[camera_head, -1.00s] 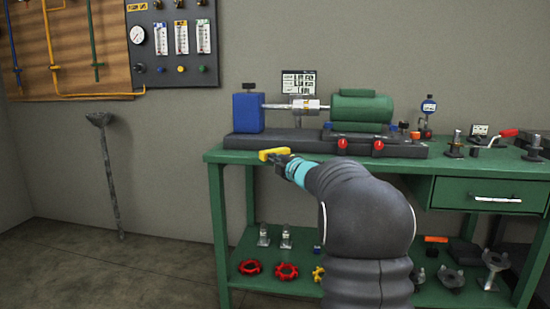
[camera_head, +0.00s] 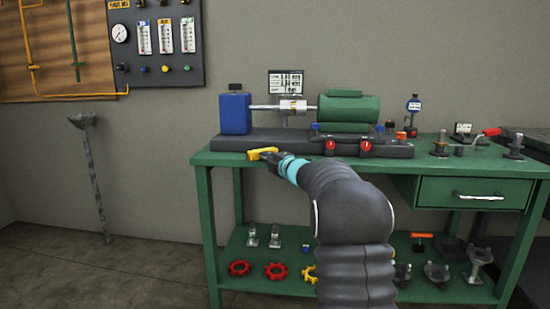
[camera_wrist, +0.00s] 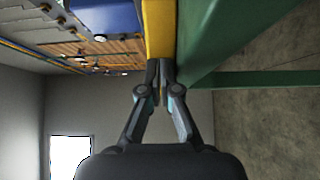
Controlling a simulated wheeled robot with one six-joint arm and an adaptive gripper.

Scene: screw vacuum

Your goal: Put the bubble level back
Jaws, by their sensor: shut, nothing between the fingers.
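The yellow bubble level (camera_head: 262,154) is a small bar at the front edge of the green workbench (camera_head: 200,162), below the blue block. My gripper (camera_head: 274,157) is just right of it at the bench edge. In the wrist view the level (camera_wrist: 160,30) runs up from my fingertips (camera_wrist: 160,68), and its near end is at the tips. The fingers are together with nothing between them. Whether the tips touch the level, I cannot tell. My arm hides part of the bench front.
A dark base carries a blue block (camera_head: 235,112), a shaft and a green motor (camera_head: 347,112), with red knobs in front. Clamps and a dial gauge (camera_head: 414,108) stand to the right. The lower shelf holds red handwheels (camera_head: 239,269). Floor left of the bench is mostly clear.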

